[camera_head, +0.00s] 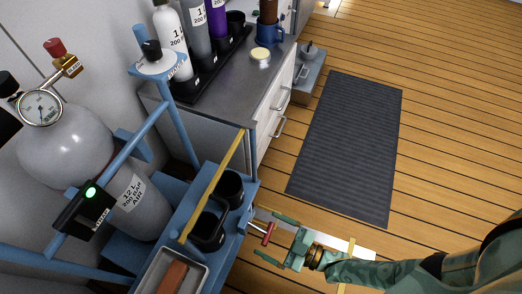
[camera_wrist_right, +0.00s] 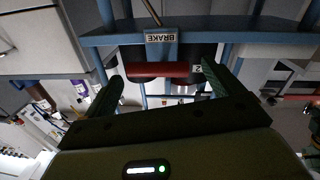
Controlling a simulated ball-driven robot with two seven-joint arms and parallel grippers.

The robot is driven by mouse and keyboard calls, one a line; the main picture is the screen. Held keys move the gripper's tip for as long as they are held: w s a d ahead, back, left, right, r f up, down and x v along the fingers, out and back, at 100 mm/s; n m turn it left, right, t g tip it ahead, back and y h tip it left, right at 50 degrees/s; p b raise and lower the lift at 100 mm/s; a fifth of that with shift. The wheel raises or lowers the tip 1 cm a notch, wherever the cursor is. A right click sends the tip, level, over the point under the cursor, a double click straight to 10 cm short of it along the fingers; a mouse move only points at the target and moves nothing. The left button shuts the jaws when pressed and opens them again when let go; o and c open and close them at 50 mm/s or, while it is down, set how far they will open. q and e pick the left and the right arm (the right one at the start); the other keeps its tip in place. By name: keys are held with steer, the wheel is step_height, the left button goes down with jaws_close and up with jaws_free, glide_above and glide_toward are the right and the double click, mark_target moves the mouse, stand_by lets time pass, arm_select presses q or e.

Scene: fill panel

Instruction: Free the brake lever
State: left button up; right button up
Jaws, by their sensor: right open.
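The red brake lever (camera_head: 268,233) sticks out from the blue cart (camera_head: 255,192) at its right end. In the wrist view the red bar of the lever (camera_wrist_right: 157,70) lies crosswise below a white "BRAKE" label (camera_wrist_right: 161,38). My right gripper (camera_head: 266,238) is open, with its green fingers reaching toward the cart on either side of the lever. In the wrist view my right gripper (camera_wrist_right: 163,74) has one finger near each end of the red bar, and a gap shows at least on the right.
The cart carries a grey gas cylinder (camera_head: 62,140) with a gauge (camera_head: 41,108), black cups (camera_head: 230,187) and a tray (camera_head: 147,284) with a brown block. A counter (camera_head: 225,80) with bottles stands behind. A dark mat (camera_head: 345,145) lies on the open wooden floor.

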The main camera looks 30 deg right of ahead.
mark_target(268, 234)
steer(key=x, duration=0.2)
steer(key=shift+w+a, duration=0.2)
steer(key=shift+w, duration=0.05)
steer(key=shift+w+a, duration=0.15)
steer(key=shift+w, duration=0.1)
steer(key=shift+w+a, duration=0.1)
steer(key=shift+w, duration=0.05)
arm_select(q)
steer(key=shift+w+d+r, duration=0.3)
steer(key=shift+w+d, duration=0.1)
steer(key=shift+w, duration=0.05)
arm_select(e)
steer(key=shift+c, duration=0.3)
